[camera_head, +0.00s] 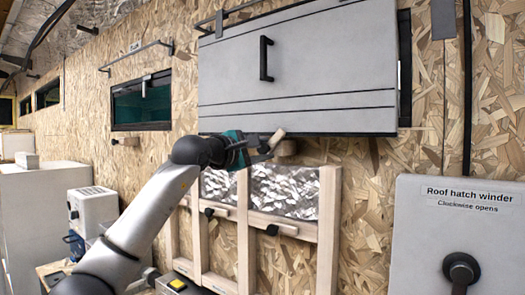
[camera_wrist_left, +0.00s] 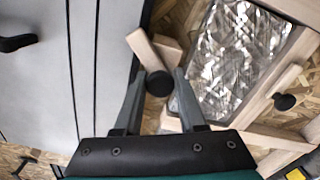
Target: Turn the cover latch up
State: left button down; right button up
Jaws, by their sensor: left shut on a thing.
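The cover latch is a small tilted wooden piece (camera_head: 277,138) at the lower edge of the large grey cover (camera_head: 300,75), which hangs closed against the wall. In the left wrist view the latch (camera_wrist_left: 142,45) lies at a slant, with a black round knob (camera_wrist_left: 158,83) at its near end. My left gripper (camera_head: 267,148) is at the latch from the left. In the wrist view its fingers (camera_wrist_left: 160,86) close around the knob. The fingers hide part of the latch in the head view. My right gripper is not in view.
A wooden frame (camera_head: 329,225) with foil panels and dark-knobbed latches stands below the cover. A roof hatch winder panel (camera_head: 455,235) with a crank is at the right. A small window (camera_head: 142,103) and white cabinet (camera_head: 42,215) are at the left.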

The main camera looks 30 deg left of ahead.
pick_arm(q)
jog(key=n, duration=0.4)
jog(key=shift+f+n, duration=0.1)
jog(key=shift+n, duration=0.2)
jog(key=shift+n+b, duration=0.35)
jog(key=shift+n, duration=1.35)
jog(key=c, duration=0.5)
grip_release()
